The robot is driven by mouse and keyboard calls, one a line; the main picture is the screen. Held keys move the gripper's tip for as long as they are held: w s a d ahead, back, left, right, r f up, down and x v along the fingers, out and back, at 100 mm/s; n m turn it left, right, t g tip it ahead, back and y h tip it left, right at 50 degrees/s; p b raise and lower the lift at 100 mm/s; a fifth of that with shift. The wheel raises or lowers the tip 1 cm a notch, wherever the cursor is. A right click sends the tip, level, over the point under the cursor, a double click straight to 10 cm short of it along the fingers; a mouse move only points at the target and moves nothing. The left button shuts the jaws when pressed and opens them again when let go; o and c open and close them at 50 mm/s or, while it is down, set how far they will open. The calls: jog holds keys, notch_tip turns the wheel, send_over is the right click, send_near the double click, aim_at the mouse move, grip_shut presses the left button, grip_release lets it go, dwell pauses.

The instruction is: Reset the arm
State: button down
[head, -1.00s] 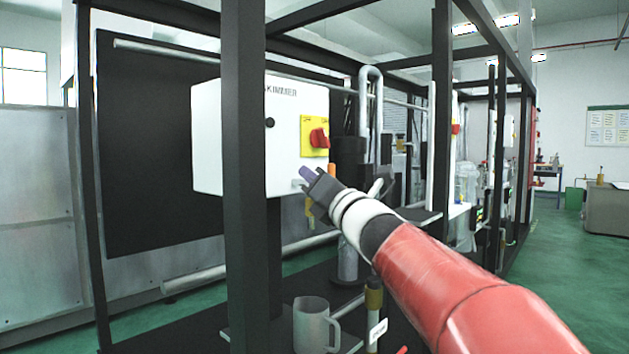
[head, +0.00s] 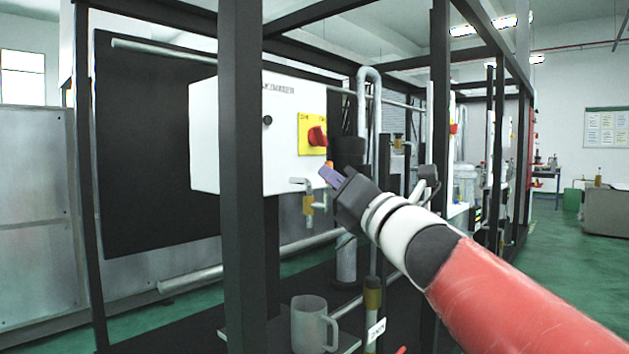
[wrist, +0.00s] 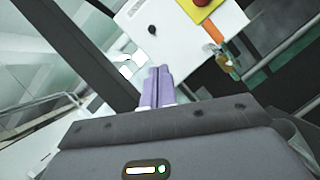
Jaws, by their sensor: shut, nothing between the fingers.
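My gripper (head: 328,176) is at the end of my red and white arm, in front of the lower right of a white control box in the head view. Its purple fingers also show in the wrist view (wrist: 158,86), pressed together with nothing between them. The fingers point up and left in the head view. They appear apart from the box, though the exact distance cannot be told.
The white box (head: 228,135) carries a red and yellow switch (head: 316,136). A brass tap (head: 308,203) is just below my gripper. Black frame posts (head: 243,160) stand left and right. A clear jug (head: 308,325) stands on a low shelf. Green floor is open at right.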

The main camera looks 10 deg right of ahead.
jog(key=s+a+f+n+g, duration=0.3)
jog(key=f+n, duration=0.4)
jog(key=s+a+f+n+g, duration=0.3)
jog(key=f+n+g, duration=0.1)
jog(key=f+n, duration=0.35)
jog(key=s+a+f+n+g, duration=0.3)
jog(key=s+f+n, duration=0.1)
jog(key=f+n, duration=0.3)
jog(key=s+d+f+n+g+h, duration=0.2)
jog(key=s+d+f+n+h, duration=0.2)
jog(key=f+n, duration=0.4)
jog(key=s+d+f+n+g+h, duration=0.3)
jog(key=s+f+n, duration=0.4)
jog(key=f, duration=0.3)
jog(key=shift+s+d+f+n+h, duration=0.25)
jog(key=shift+d+n+h, duration=0.45)
jog(key=shift+d+n, duration=0.2)
jog(key=shift+r, duration=0.1)
